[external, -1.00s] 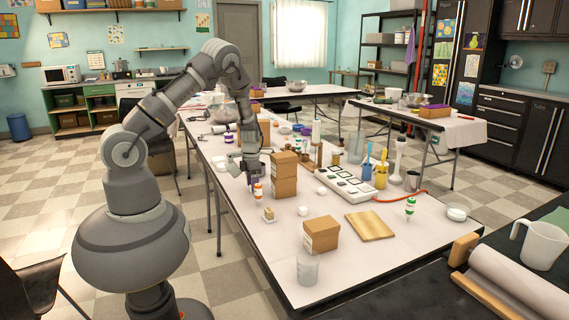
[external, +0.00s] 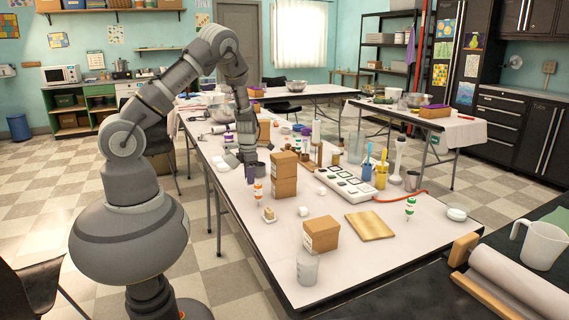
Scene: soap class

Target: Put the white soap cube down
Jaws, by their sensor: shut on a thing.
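My gripper (external: 240,163) points down over the left part of the long white table (external: 275,240), behind the orange-and-white bottle. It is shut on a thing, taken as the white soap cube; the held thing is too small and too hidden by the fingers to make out. Two other small white cubes stand on the table: one (external: 303,211) near the cardboard box, one (external: 321,190) right of the stacked boxes.
Stacked brown boxes (external: 284,175) stand right of my gripper. An orange-and-white bottle (external: 258,192), a soap piece on a small block (external: 269,214), a cardboard box (external: 321,234), a wooden board (external: 370,225) and a clear beaker (external: 307,267) stand nearer. The table's front left is fairly clear.

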